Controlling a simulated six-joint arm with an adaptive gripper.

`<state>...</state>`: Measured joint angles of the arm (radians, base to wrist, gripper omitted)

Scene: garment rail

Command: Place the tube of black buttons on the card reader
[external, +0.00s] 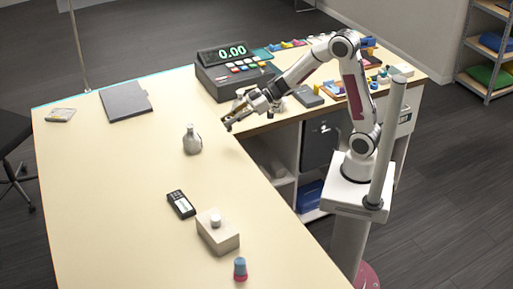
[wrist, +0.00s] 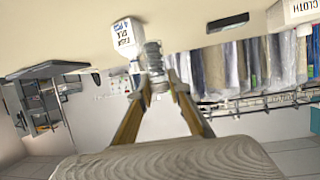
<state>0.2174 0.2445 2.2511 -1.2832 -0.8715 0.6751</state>
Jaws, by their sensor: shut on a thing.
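The card reader (external: 181,204) is a small black device with a pale screen. It lies on the counter between the bottle and the pale box. It also shows as a dark slab in the wrist view (wrist: 228,22). My gripper (external: 228,125) is over the counter's inner edge, behind and to the right of the reader, well apart from it. In the wrist view its two fingers (wrist: 159,88) close on a clear, greyish tube (wrist: 153,58). The buttons inside cannot be made out, and the tube is hard to tell in the external view.
A pale box (external: 218,234) and a red-and-blue item (external: 240,269) lie nearer the front. A cash register (external: 235,75) is behind my gripper. The counter's left part is mostly clear.

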